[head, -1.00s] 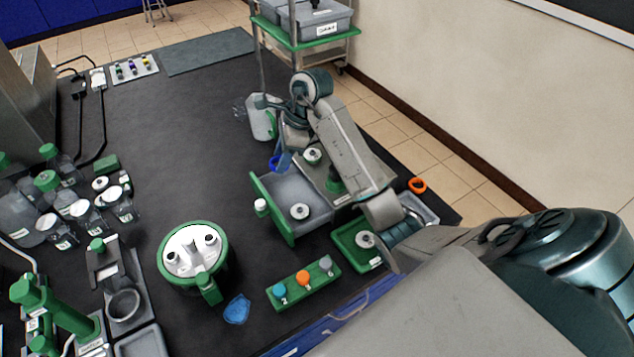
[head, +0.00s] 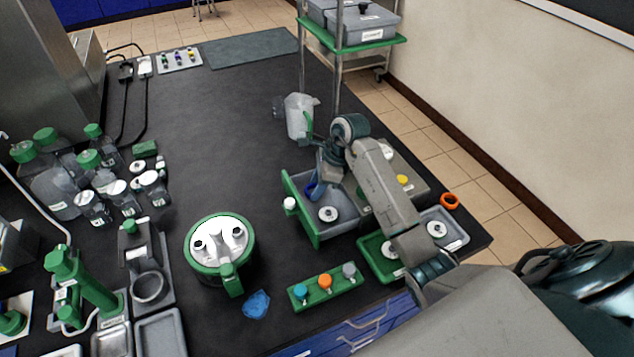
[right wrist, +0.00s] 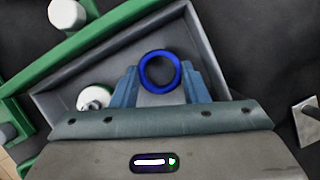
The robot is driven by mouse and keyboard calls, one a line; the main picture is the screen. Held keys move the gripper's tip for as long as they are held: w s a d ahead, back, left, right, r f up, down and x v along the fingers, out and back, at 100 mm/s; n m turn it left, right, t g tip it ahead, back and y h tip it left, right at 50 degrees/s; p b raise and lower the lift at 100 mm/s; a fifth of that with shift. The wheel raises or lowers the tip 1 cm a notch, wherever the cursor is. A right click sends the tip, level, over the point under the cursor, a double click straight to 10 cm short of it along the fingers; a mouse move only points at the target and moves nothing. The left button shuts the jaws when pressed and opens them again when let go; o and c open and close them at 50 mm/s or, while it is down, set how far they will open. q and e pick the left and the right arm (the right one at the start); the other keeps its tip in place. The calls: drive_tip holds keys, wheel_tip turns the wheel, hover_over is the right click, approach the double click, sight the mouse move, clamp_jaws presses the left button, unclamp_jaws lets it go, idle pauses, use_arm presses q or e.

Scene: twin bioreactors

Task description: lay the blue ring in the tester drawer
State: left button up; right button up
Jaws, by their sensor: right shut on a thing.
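The blue ring (right wrist: 160,72) is held between the fingertips of my right gripper (right wrist: 158,85) in the right wrist view. In the head view, the ring (head: 312,188) shows at the tip of my right gripper (head: 318,180), over the open tester drawer (head: 345,192). The drawer is a grey tray with a green front (head: 301,209). A white and grey disc-like part (head: 328,214) lies in the drawer, and it also shows in the right wrist view (right wrist: 93,98). I cannot tell whether the ring touches the drawer floor. My left gripper is not in view.
An orange ring (head: 450,201) lies right of the tester. A green rack (head: 325,289) with coloured knobs stands in front of the drawer. A green-rimmed vessel (head: 219,243) stands to the left, and a clear jug (head: 299,115) behind.

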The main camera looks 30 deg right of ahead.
sight(327, 193)
drive_tip(key=shift+f, duration=0.1)
drive_tip(key=shift+f, duration=0.15)
drive_tip(key=o, duration=0.9)
drive_tip(key=shift+r, duration=0.35)
drive_tip(key=b+v, duration=0.2)
drive_tip(key=v, duration=0.4)
drive_tip(key=shift+d+b, duration=0.2)
drive_tip(key=shift+b, duration=0.1)
drive_tip(key=p+v, duration=0.1)
drive_tip(key=v, duration=0.4)
drive_tip(key=shift+s+r+p, duration=0.1)
drive_tip(key=shift+r+p, duration=0.2)
drive_tip(key=shift+r, duration=0.1)
